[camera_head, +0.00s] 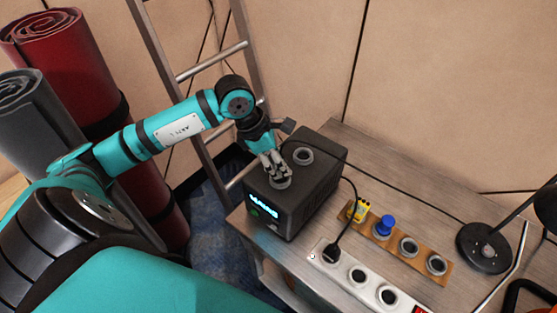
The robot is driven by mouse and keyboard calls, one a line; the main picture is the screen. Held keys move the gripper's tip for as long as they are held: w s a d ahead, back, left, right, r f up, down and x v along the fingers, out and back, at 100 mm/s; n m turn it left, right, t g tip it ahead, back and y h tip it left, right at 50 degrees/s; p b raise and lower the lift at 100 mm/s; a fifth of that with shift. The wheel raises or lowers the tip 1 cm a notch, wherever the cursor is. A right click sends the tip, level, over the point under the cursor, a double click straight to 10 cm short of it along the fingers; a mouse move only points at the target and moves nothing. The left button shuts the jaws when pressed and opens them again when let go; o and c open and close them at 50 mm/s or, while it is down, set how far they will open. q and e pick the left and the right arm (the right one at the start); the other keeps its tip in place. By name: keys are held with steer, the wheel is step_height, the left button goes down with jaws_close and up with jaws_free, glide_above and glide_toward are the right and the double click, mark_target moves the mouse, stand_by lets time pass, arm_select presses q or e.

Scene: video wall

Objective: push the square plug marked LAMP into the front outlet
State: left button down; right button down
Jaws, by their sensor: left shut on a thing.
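A black power box (318,190) with a lit display on its front stands on the grey wooden table. Its top has two round outlets: the front outlet (281,183), nearer the display, and a rear outlet (303,155) that is empty. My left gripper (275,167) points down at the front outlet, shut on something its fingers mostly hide. The LAMP plug and its marking cannot be made out there. I cannot tell whether the held thing touches the outlet. A black cord runs from near the gripper across the table towards the lamp (484,248). My right gripper is not in view.
A white power strip (373,278) holds a black plug (331,252) at its left end. A wooden strip (396,258) holds a yellow plug (358,210) and a blue plug (384,226). A ladder (211,62) leans behind my left arm, beside rolled mats (60,60).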

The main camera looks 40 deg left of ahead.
arm_select(q)
steer(key=shift+b, duration=0.3)
stand_by(0.9)
steer(key=shift+f+b, duration=0.15)
steer(key=shift+b, duration=0.3)
steer(key=shift+f+b, duration=0.9)
stand_by(0.8)
steer(key=shift+c, duration=1.9)
jaws_free()
steer(key=shift+r+p, duration=1.8)
steer(key=shift+r, duration=1.25)
